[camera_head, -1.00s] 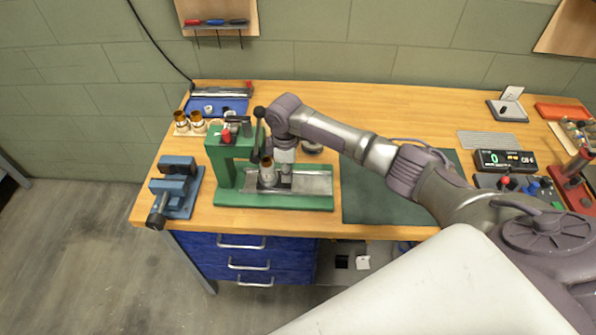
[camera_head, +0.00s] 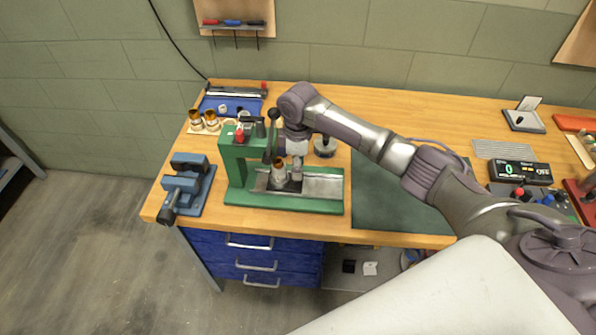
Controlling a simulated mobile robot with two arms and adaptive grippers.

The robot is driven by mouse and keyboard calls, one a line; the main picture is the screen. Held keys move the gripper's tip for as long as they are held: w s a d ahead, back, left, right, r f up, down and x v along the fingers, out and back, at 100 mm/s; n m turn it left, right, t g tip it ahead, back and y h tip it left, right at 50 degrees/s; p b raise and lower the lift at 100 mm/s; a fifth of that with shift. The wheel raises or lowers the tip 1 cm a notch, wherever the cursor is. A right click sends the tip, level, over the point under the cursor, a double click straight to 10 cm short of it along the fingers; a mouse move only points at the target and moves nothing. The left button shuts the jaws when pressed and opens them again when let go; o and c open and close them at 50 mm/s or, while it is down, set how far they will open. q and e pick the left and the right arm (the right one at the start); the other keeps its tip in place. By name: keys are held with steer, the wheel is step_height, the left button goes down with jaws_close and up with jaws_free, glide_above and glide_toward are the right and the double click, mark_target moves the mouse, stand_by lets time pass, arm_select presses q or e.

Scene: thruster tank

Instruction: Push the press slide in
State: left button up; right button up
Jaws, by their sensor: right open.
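The green press (camera_head: 236,172) stands on the wooden bench, with its black-knobbed lever (camera_head: 273,135) upright. Its silver press slide (camera_head: 322,184) lies low on the green base and sticks out to the right of the press column. A metal cylinder with a brass-coloured rim (camera_head: 279,174) stands upright on the slide's left part. My right gripper (camera_head: 296,172) points down over the slide, just right of the cylinder. It is open, but its fingers are small and partly hidden; I cannot tell whether they touch the slide or cylinder. My left gripper is out of view.
A blue vise (camera_head: 188,188) sits left of the press. Brass cups (camera_head: 204,121) and a blue tray (camera_head: 228,106) stand behind it. A round lidded object (camera_head: 325,147) is behind the slide. The dark green mat (camera_head: 390,210) to the right is bare.

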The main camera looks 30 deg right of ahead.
step_height(320, 180, up, 9)
steer(key=shift+f, duration=0.15)
stand_by(0.4)
